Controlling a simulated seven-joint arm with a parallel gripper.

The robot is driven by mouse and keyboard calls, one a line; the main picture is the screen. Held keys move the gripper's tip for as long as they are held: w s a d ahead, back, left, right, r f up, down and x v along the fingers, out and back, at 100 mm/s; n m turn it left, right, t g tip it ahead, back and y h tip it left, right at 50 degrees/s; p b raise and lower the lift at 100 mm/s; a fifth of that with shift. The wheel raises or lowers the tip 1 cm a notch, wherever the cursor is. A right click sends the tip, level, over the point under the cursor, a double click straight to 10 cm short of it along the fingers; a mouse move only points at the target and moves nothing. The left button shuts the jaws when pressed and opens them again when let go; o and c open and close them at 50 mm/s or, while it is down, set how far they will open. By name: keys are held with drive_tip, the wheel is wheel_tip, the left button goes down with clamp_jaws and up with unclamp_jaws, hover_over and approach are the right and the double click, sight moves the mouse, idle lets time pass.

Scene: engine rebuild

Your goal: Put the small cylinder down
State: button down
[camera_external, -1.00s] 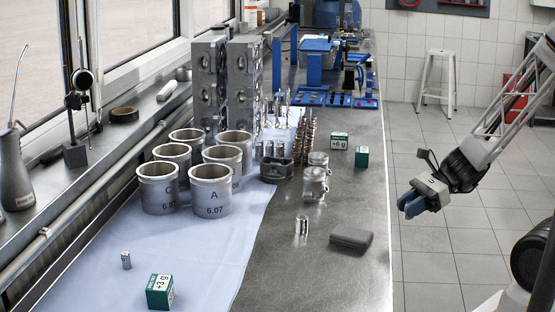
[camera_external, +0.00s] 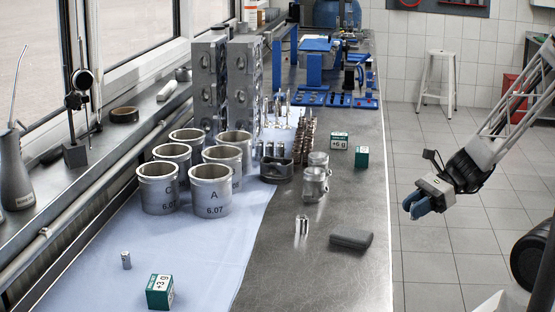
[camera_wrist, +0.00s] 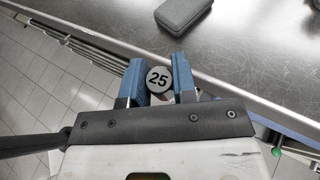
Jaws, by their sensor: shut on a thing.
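My gripper (camera_external: 413,207) is off the right side of the bench, above the floor, with its blue fingers tilted down. In the wrist view my gripper (camera_wrist: 157,80) is shut on a small grey cylinder (camera_wrist: 159,78) with "25" on its round end face. In the external view the held cylinder cannot be made out. Another small metal cylinder (camera_external: 126,260) stands on the blue cloth at the front left. A shiny small cylinder (camera_external: 301,225) stands on the bare bench top.
A dark grey case (camera_external: 351,240) lies near the bench's right edge; it also shows in the wrist view (camera_wrist: 183,12). A "+3 g" box (camera_external: 160,291), large cylinder liners (camera_external: 211,190) and pistons (camera_external: 314,183) stand on the bench. Bare metal bench top (camera_external: 330,285) is free at front right.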

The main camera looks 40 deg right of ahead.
drive_tip(key=w+a+r, duration=0.2)
drive_tip(key=w+a, duration=1.5)
drive_tip(key=w, duration=0.1)
drive_tip(key=shift+m+t, duration=0.5)
drive_tip(key=w+a, duration=0.1)
drive_tip(key=a, duration=0.8)
drive_tip(key=w+a+f, duration=0.1)
drive_tip(key=w+a, duration=0.1)
drive_tip(key=a, duration=0.6)
drive_tip(key=w+a, duration=0.2)
drive_tip(key=a, duration=0.7)
drive_tip(key=shift+a+f, duration=0.35)
drive_tip(key=shift+w, duration=0.15)
hover_over(143, 246)
drive_tip(key=shift+f, duration=0.75)
drive_tip(key=shift+f, duration=1.75)
